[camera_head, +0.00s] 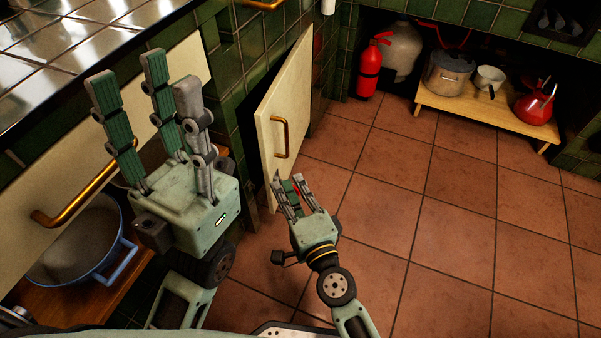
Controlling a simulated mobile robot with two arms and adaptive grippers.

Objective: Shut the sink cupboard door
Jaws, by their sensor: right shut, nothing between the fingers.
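A cream cupboard door (285,90) with a brass handle (281,137) stands ajar from the green-tiled units in the middle of the head view. I cannot tell whether that panel is a door or a drawer.
A blue-rimmed pot (75,245) sits on a wooden shelf below the left panel. A tiled worktop (80,40) is above. At the back are a fire extinguisher (369,68) and a low wooden bench (480,109) with pots and a red kettle. The terracotta floor (440,210) at right is clear.

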